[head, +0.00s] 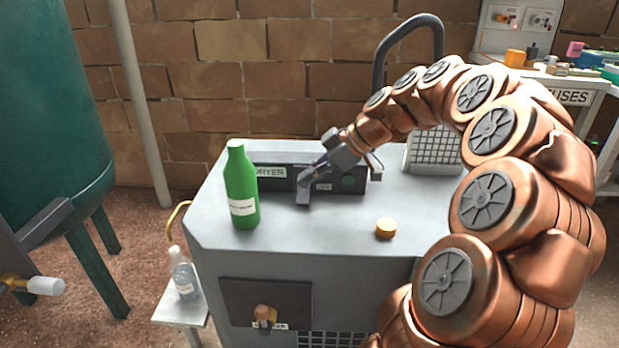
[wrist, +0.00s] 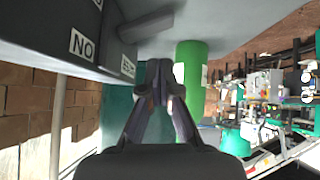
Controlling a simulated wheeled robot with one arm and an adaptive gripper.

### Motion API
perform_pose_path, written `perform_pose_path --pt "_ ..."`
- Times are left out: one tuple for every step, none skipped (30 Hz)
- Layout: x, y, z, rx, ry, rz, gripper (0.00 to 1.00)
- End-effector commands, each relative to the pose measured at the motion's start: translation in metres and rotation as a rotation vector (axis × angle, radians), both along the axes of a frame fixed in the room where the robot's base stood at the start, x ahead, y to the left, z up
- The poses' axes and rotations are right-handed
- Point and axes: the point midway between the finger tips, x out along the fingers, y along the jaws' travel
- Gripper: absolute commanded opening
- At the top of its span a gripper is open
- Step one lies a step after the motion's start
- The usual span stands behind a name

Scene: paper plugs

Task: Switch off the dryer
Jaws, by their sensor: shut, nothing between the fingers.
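The dryer is a grey cabinet (head: 300,235) with a dark control panel (head: 272,176) on top, labelled "DRYER" at its left. My gripper (head: 303,196) is at the front of the panel, with shut, empty fingers. In the wrist view the shut fingertips (wrist: 159,84) are beside a dark block (wrist: 112,45) with white labels, one reading "NO". I cannot tell whether they touch it. My arm and gripper hide part of the panel.
A green bottle (head: 241,190) stands at the left of the cabinet top, close to my gripper; it also shows in the wrist view (wrist: 190,70). An orange cap (head: 386,228) lies near the front edge. A small clear bottle (head: 184,274) stands on a side shelf.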

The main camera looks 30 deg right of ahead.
Motion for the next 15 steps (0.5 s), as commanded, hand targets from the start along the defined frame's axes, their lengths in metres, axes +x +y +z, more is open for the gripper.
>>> perform_pose_path --pt "0.000 0.000 0.000 0.000 0.000 0.000 0.00" --pt "0.000 0.000 0.000 0.000 0.000 0.000 0.00" --pt "0.000 0.000 0.000 0.000 0.000 0.000 0.00" --pt "0.000 0.000 0.000 0.000 0.000 0.000 0.00" --pt "0.000 0.000 0.000 0.000 0.000 0.000 0.00" --pt "0.000 0.001 0.002 0.000 -0.001 0.001 0.00" --pt "0.000 0.001 0.003 -0.001 -0.001 0.000 0.00" --pt "-0.001 0.002 0.005 -0.001 -0.002 0.001 0.00" --pt "-0.002 0.003 0.008 -0.001 -0.003 0.002 0.00" --pt "-0.002 0.004 0.012 -0.002 -0.004 0.002 0.00" --pt "-0.003 0.005 0.016 -0.001 -0.005 0.002 0.00" --pt "-0.005 0.006 0.021 -0.002 -0.006 0.002 0.00" --pt "-0.006 0.007 0.026 -0.004 -0.006 0.002 0.00" --pt "-0.007 0.009 0.031 -0.003 -0.006 0.001 0.00" --pt "-0.009 0.011 0.038 -0.002 -0.006 0.002 0.00"
